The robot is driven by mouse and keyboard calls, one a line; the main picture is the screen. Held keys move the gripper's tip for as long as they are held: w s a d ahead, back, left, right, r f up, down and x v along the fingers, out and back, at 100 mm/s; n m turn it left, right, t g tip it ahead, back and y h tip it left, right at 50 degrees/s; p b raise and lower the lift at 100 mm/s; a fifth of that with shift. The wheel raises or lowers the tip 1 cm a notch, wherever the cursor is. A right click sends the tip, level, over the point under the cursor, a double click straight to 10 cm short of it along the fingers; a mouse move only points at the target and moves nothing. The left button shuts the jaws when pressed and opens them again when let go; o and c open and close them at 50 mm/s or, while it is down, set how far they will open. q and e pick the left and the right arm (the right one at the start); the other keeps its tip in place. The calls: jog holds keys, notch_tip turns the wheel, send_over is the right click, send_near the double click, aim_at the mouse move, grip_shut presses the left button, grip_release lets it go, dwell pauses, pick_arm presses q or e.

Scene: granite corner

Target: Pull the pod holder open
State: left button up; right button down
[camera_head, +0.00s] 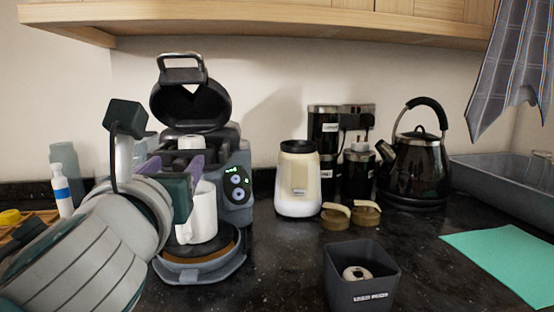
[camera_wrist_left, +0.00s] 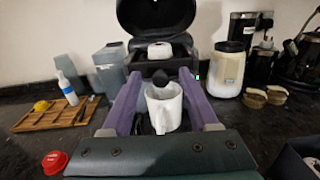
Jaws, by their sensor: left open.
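The coffee machine (camera_head: 238,178) stands left of centre with its dark lid (camera_head: 190,105) raised. A white pod-like piece (camera_head: 190,142) sits in the top opening, and it also shows in the left wrist view (camera_wrist_left: 160,50). A dark rounded knob (camera_wrist_left: 160,77) projects at the machine's front; I cannot tell if it is the pod holder's handle. My left gripper (camera_head: 175,168) is open in front of the machine. Its purple fingers (camera_wrist_left: 160,86) lie on either side of the knob, with no visible grip. A white mug (camera_head: 203,215) stands on the drip tray below. My right gripper is not visible.
A dark bin (camera_head: 345,292) holding a pod-like piece stands front right. A cream jar (camera_head: 298,185), brown cups (camera_head: 335,217) and a black kettle (camera_head: 415,170) stand to the right. A wooden board (camera_wrist_left: 50,117) and red cap (camera_wrist_left: 54,161) lie left. A cabinet overhangs.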

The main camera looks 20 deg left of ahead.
pick_arm(q)
jog(key=shift+w+a, duration=0.15)
jog(key=shift+w, duration=0.1)
grip_shut()
dwell(0.3)
dwell(0.9)
